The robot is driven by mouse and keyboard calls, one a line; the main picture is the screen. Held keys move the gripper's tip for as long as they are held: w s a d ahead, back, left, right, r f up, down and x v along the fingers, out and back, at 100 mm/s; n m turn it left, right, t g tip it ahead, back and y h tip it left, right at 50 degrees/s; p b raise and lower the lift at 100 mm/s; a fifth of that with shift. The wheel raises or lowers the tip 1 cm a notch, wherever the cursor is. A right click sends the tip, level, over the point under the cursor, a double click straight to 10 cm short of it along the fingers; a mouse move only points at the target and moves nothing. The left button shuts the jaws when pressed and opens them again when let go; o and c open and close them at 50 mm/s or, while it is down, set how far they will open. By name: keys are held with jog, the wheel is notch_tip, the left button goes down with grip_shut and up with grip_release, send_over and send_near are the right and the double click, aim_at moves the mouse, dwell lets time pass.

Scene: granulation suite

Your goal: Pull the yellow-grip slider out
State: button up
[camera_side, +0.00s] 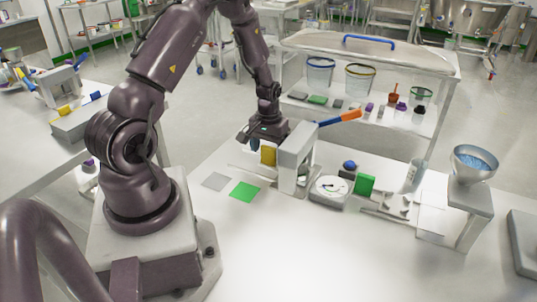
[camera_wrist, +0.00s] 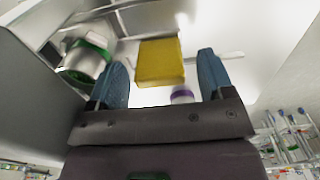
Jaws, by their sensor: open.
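The yellow grip (camera_side: 268,155) of the slider shows as a yellow block at the left side of a pale grey upright housing (camera_side: 297,150) on the white table. In the wrist view the yellow grip (camera_wrist: 160,62) lies between the lines of my two blue fingers, with a gap on each side. My gripper (camera_side: 257,146) is above and beside the grip, its jaws open and empty; its fingers also show in the wrist view (camera_wrist: 162,72). The rest of the slider is hidden by the housing and my gripper.
A round dial scale (camera_side: 330,190), a green block (camera_side: 364,184) and a funnel stand (camera_side: 473,185) are further right. Grey (camera_side: 215,181) and green (camera_side: 245,192) patches lie in front; the table's front is clear.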

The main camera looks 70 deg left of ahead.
jog(key=shift+f, duration=1.15)
jog(key=c, duration=1.3)
jog(key=s+a, duration=0.9)
jog(key=o, duration=1.1)
jog(key=shift+a, duration=0.1)
jog(key=shift+o, duration=1)
jog(key=shift+w, duration=0.1)
jog(key=shift+r, duration=0.1)
